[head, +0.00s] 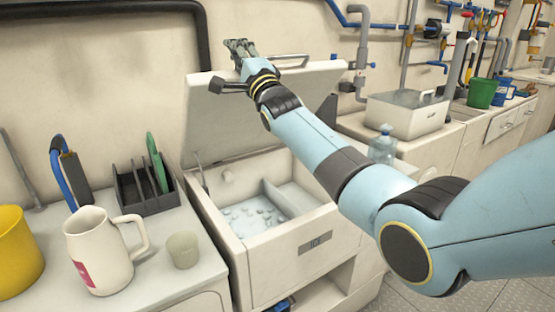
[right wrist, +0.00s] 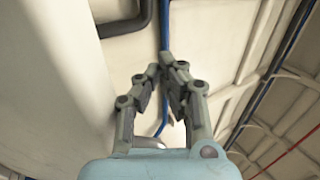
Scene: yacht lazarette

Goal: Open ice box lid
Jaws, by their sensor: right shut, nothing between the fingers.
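The ice box (head: 262,240) is a cream chest in the middle of the head view. Its lid (head: 222,118) stands raised and tilted back toward the wall, and ice and a divider show inside. A metal handle (head: 290,60) runs along the lid's upper edge. My right gripper (head: 238,46) is at the top edge of the lid, left of the handle; whether it touches the lid is unclear. In the right wrist view its fingers (right wrist: 168,66) are drawn together with nothing between them. My right arm hides part of the lid and box. My left gripper is not in view.
On the left counter stand a white pitcher (head: 98,250), a small cup (head: 183,249), a yellow bucket (head: 18,255) and a dark rack (head: 145,190). A plastic bottle (head: 383,146) and a sink unit (head: 405,114) are at right. A dark pipe (head: 205,40) runs along the wall.

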